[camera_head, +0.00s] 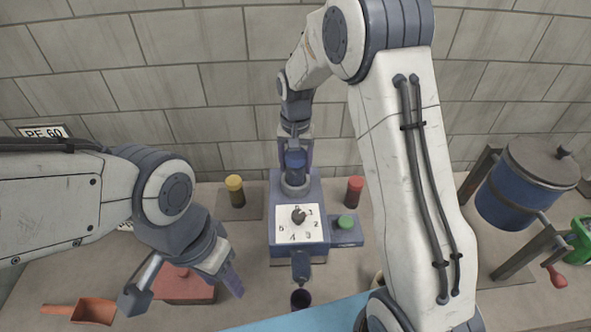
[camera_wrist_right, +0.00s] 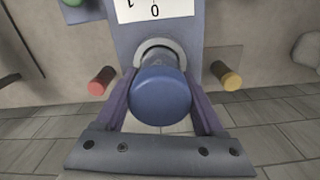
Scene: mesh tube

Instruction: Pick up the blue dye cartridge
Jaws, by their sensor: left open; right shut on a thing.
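The blue dye cartridge (camera_head: 295,160) stands upright at the top of the blue-grey machine (camera_head: 283,215), in a light ring-shaped socket. In the right wrist view the cartridge's round blue end (camera_wrist_right: 160,97) sits between the two purple fingers, with the pale ring (camera_wrist_right: 158,50) just beyond it. My right gripper (camera_head: 296,150) is shut on the cartridge. I cannot tell whether the cartridge is still seated in the ring or slightly raised. My left gripper (camera_head: 190,287) is open and empty, low at the left above the table near a red box (camera_head: 185,288).
A yellow-capped cartridge (camera_head: 235,190) stands left of the machine and a red one (camera_head: 354,190) right. The machine has a numbered dial (camera_head: 299,216) and a green button (camera_head: 346,222). A blue drum (camera_head: 520,190) stands at right. An orange scoop (camera_head: 92,311) lies front left.

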